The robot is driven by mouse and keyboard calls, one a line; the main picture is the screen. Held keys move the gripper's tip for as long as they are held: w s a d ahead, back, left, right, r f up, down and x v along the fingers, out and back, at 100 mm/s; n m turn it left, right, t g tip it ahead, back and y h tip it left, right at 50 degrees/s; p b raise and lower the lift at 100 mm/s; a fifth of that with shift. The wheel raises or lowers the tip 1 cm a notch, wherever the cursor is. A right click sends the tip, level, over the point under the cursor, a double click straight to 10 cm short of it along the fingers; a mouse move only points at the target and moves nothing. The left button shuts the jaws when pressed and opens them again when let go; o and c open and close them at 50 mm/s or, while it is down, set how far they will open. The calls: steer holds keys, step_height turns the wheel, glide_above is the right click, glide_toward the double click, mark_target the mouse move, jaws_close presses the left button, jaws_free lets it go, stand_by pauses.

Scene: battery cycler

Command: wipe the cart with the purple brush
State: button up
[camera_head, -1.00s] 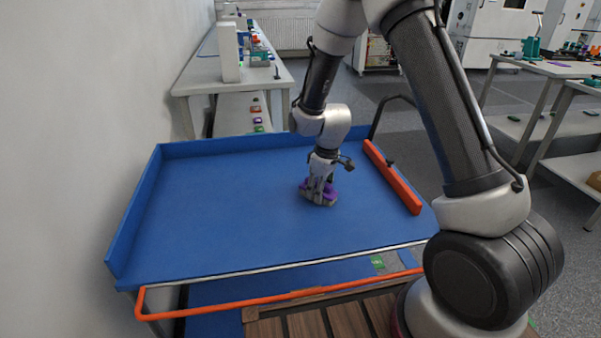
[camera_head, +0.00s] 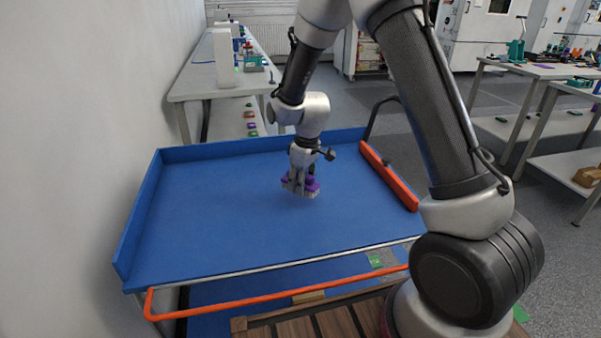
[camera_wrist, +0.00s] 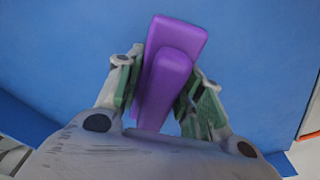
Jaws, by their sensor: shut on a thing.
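The cart (camera_head: 220,225) has a blue top with raised blue walls at the left and back; its top also fills most of the wrist view (camera_wrist: 265,60). My gripper (camera_head: 300,186) is over the middle of the cart top, pointing down. It is shut on the purple brush (camera_wrist: 175,65), with one green-lined finger on each side of the grip. In the head view the brush (camera_head: 312,184) is partly hidden by the fingers. It is low at the blue surface; I cannot tell for certain whether it touches.
An orange bar (camera_head: 388,177) runs along the cart's right side. An orange rail (camera_head: 270,302) crosses its front. A white wall (camera_head: 70,150) stands close on the left. Tables (camera_head: 540,72) stand at the right. The cart top around the brush is clear.

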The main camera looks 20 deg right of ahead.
steer(key=shift+r, duration=2.35)
steer(key=shift+d, duration=0.1)
